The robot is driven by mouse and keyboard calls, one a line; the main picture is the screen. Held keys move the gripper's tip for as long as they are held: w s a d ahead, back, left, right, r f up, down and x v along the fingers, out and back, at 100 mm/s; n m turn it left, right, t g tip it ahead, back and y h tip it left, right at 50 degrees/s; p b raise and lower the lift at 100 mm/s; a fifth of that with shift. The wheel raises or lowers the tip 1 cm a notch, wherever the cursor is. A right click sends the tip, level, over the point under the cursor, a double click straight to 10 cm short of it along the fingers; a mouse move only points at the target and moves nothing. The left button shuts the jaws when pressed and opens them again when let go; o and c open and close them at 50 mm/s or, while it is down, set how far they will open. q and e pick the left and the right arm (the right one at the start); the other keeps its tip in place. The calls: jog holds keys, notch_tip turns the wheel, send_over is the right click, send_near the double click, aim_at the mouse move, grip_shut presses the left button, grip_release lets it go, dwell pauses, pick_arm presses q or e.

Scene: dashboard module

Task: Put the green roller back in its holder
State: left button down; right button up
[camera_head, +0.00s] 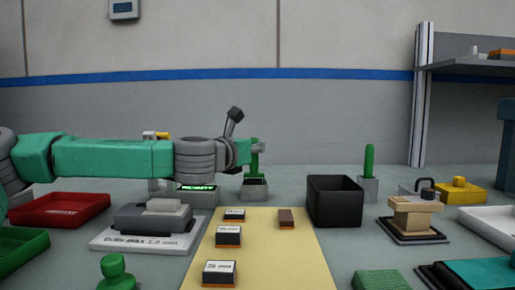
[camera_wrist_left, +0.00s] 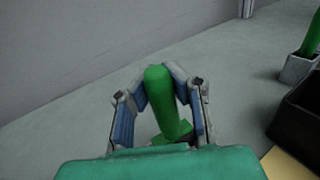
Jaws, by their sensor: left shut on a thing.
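My left gripper (camera_head: 260,146) comes in from the left and is shut on a green roller. In the left wrist view the roller (camera_wrist_left: 163,100) stands between the two fingers (camera_wrist_left: 160,90), slightly tilted, with a wider green part low down. In the head view the roller (camera_head: 254,162) is partly hidden by the gripper. A small grey holder (camera_head: 255,191) with a dark top is directly below it. I cannot tell whether the roller's lower end is inside the holder or just above it. My right gripper is not in view.
Another green upright piece (camera_head: 369,160) stands in a grey block (camera_head: 368,189) to the right. A black open bin (camera_head: 335,208) is between them, nearer. Small labelled boxes lie on a yellow mat (camera_head: 262,260). A red tray (camera_head: 60,209) is at left.

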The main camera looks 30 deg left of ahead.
pick_arm(q)
jog(key=shift+a+r+p, duration=0.1)
jog(key=shift+r+p, duration=0.25)
jog(key=shift+r, duration=0.45)
jog(key=shift+d, duration=0.2)
jog(key=shift+a, duration=0.15)
jog(key=shift+p, duration=0.35)
jog(key=shift+b, duration=0.3)
dwell(0.8)
jog(key=shift+f, duration=0.2)
jog(key=shift+f+b, duration=0.35)
jog(key=shift+b, duration=0.15)
jog(key=shift+f, duration=0.1)
